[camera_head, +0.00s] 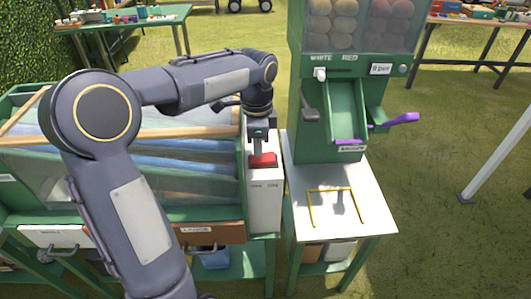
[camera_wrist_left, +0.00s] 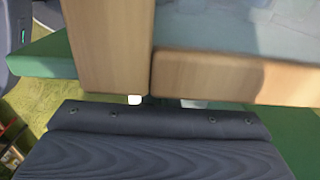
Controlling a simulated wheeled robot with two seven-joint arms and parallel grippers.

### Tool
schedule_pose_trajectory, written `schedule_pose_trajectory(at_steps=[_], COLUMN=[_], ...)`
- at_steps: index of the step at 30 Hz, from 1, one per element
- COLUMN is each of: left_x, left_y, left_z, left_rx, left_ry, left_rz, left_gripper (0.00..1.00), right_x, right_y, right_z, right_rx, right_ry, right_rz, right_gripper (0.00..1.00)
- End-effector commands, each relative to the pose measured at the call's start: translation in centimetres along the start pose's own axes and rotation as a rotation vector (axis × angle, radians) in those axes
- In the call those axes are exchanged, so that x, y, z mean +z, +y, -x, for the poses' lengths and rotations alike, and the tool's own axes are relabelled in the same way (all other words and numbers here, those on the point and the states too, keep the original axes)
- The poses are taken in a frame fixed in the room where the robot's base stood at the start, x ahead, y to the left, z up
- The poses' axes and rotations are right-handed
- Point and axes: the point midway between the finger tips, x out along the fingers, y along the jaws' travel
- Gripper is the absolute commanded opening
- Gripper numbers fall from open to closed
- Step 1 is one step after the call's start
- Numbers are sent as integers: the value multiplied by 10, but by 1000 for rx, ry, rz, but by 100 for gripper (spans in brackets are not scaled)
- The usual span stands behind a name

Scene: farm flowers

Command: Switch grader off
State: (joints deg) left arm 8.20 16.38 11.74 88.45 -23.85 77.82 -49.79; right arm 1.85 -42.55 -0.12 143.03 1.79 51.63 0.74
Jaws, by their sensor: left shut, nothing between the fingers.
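The grader (camera_head: 226,178) is the green-framed machine on the left with wooden rails and blue-grey sloping channels. On its right end is a white control box (camera_head: 262,205) with a red switch (camera_head: 262,160) on top. My left gripper (camera_head: 259,146) points down right over the red switch, shut and empty. I cannot tell whether its tips touch the switch. My arm hides much of the grader. In the left wrist view a wooden rail (camera_wrist_left: 215,77) and an upright wooden piece (camera_wrist_left: 110,45) fill the top; the switch is not visible there. My right gripper is not in view.
A green dispenser (camera_head: 345,85) labelled WHITE and RED stands close on the right, with a grey lever (camera_head: 309,105), a purple handle (camera_head: 400,119) and a white-topped table (camera_head: 370,210). Two tables with small items stand behind. Grass is open at right.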

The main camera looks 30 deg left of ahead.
Motion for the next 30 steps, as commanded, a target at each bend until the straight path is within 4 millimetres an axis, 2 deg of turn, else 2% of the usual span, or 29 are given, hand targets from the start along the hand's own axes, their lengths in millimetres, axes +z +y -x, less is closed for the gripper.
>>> schedule_pose_trajectory(at_steps=[1, 18, 30], left_x=[0, 0, 0], left_y=[0, 0, 0], left_z=[9, 53, 53], left_rx=[0, -1, -1], left_ry=[0, 0, 0], left_rz=[0, 0, 0], left_gripper=[0, 0, 0], right_x=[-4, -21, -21], right_y=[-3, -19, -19], right_z=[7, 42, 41], right_rx=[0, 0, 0], right_ry=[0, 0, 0], right_rz=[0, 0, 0], right_gripper=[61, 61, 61])
